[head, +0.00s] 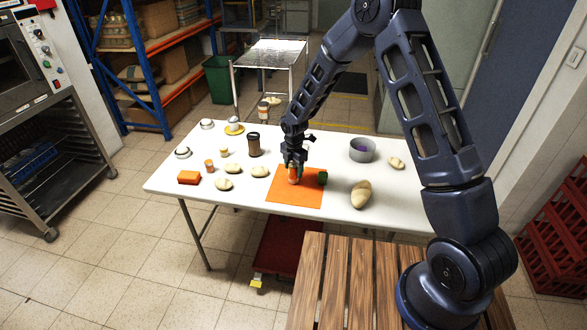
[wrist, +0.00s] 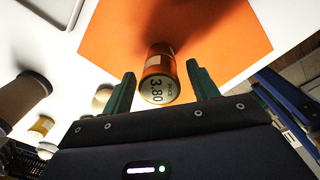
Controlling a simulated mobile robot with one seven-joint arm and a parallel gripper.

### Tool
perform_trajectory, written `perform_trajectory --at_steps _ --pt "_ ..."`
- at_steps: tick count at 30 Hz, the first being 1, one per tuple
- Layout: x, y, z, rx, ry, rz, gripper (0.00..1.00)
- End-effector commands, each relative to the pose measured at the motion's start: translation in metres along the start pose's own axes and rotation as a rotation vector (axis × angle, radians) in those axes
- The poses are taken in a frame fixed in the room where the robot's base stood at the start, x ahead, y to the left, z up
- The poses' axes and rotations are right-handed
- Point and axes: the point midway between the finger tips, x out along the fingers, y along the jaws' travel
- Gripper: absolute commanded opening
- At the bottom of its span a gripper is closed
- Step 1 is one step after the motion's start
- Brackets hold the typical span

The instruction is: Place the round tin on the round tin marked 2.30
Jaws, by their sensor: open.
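A round tin (wrist: 160,70) with an orange side and a pale end marked 3.80 is between the fingers of my gripper (wrist: 160,74) in the wrist view. The fingers are open, with a gap showing on each side of the tin. In the head view my gripper (head: 294,172) is low over the orange mat (head: 292,200), around the tin. Small orange tins stand to the left on the table, one orange (head: 209,165) and one yellowish (head: 224,151). Their markings are too small to read, so I cannot tell which is marked 2.30.
A brown dark-lidded cup (head: 254,145), several pale rolls (head: 232,168) and an orange block (head: 189,177) are left of the mat. A dark green thing (head: 322,177) is at its right edge. A grey bowl (head: 362,150) and another roll (head: 361,195) are further right.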

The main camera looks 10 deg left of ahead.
Motion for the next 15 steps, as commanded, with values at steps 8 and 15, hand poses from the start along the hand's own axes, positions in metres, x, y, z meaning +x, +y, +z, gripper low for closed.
perform_trajectory --at_steps 8,15 --pt "-0.035 0.001 0.001 0.001 -0.001 0.004 0.59" --pt "-0.081 0.001 0.001 0.001 -0.001 0.004 0.59"
